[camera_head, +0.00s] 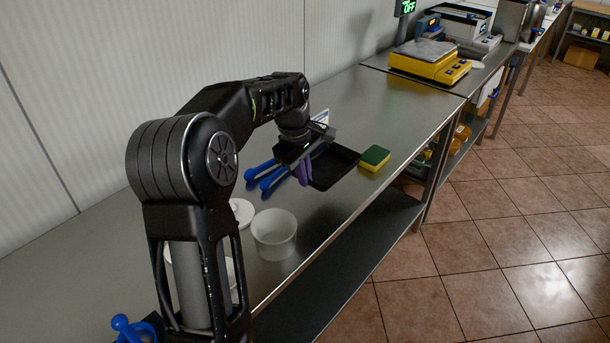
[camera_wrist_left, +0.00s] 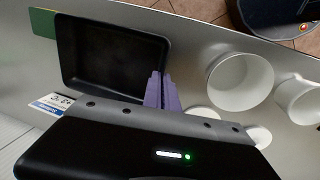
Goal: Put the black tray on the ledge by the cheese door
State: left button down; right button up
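The black tray (camera_head: 334,166) lies on the steel table; the left wrist view shows it empty and upright (camera_wrist_left: 108,58). My left gripper (camera_head: 303,173) points down at the tray's near-left wall. In the left wrist view its purple fingers (camera_wrist_left: 162,90) are close together at the tray's rim and look shut on it; the exact contact is partly hidden. I cannot see the tray clearly lifted off the table. My right gripper is not in view. No cheese door or its ledge can be made out.
A green-yellow sponge (camera_head: 374,158) lies just right of the tray. Blue-handled tools (camera_head: 262,172) lie left of it. A white tub (camera_head: 273,236) stands nearer. A small card (camera_wrist_left: 50,103) is behind the tray. A yellow scale (camera_head: 430,62) stands on the farther table. Tabletop beyond the tray is clear.

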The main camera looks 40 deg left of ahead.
pick_arm(q)
jog(key=shift+d, duration=0.1)
jog(key=w+d+f+m+g+h, duration=0.1)
jog(key=d+f+m, duration=0.3)
jog(key=d+m, duration=0.5)
jog(key=w+d+f+m+g+h, duration=0.1)
jog(key=d+m, duration=0.8)
jog(key=d, duration=0.9)
notch_tip(320, 180, down, 3)
jog(key=shift+w+r, duration=0.1)
jog(key=shift+w, duration=0.4)
jog(key=shift+w+d, duration=0.1)
